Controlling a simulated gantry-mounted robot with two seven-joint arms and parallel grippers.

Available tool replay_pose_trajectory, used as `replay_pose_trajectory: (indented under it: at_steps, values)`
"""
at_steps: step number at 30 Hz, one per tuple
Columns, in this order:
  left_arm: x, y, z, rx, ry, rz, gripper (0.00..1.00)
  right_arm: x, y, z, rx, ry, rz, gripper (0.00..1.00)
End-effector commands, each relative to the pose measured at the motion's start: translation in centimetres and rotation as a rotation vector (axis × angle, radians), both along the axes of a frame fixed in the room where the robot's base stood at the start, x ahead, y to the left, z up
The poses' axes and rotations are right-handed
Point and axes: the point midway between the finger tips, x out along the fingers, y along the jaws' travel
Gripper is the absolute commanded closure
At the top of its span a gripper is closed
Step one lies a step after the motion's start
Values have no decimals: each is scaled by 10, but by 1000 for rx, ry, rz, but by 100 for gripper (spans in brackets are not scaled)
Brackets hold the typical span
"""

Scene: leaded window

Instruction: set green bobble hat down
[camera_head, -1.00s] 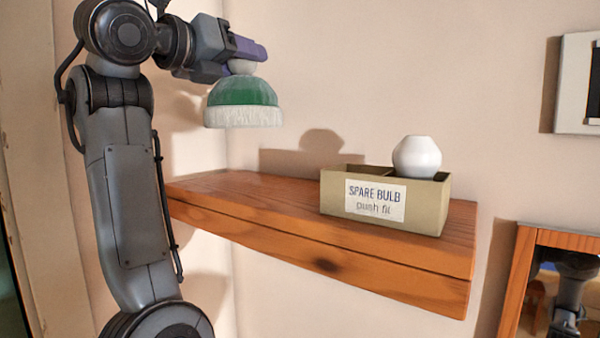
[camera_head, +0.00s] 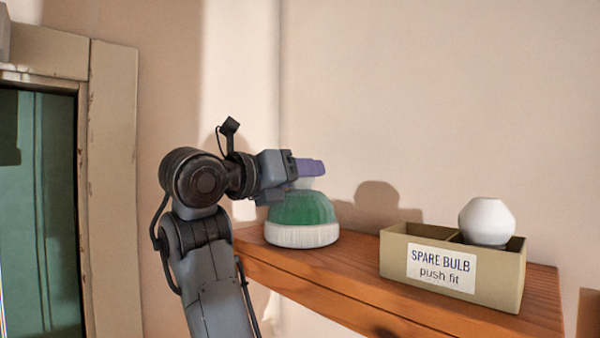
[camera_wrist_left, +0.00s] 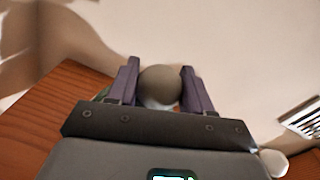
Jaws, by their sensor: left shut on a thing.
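The green bobble hat (camera_head: 303,210) has a white ribbed brim and a pale bobble on top. It is upright at the left end of the wooden shelf (camera_head: 330,290), its brim at the shelf top; I cannot tell whether it bears fully on the wood. My left gripper (camera_head: 308,170) is shut on the bobble from the left. In the left wrist view the bobble (camera_wrist_left: 160,86) sits between the two purple fingers (camera_wrist_left: 160,88), and most of the hat is hidden below. My right gripper is not in view.
A tan box (camera_head: 455,270) labelled "SPARE BULB push fit" stands on the shelf to the right, with a white bulb (camera_head: 487,221) in one compartment. Bare shelf lies between hat and box. A wall rises behind. A framed opening (camera_head: 45,210) is at far left.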

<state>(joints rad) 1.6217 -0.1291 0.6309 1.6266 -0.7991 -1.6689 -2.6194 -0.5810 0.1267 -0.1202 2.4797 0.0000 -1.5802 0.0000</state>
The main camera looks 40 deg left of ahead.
Motion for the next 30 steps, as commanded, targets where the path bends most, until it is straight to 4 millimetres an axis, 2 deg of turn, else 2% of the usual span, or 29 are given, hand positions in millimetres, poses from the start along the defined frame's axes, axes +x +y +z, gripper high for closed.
replay_pose_trajectory:
  at_steps: [11, 12, 17, 29, 30]
  values:
    - [0, 0, -3, 1, -1, 0, 98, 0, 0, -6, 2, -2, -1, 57]
    - [0, 0, -2, 1, 0, 0, 47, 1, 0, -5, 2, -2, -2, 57]
    - [0, 0, -2, 1, 0, 0, 24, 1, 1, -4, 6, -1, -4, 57]
    - [0, 0, 3, 0, 0, -1, 24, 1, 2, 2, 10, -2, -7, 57]
    - [-3, 0, 0, 0, -2, 0, 24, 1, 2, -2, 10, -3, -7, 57]
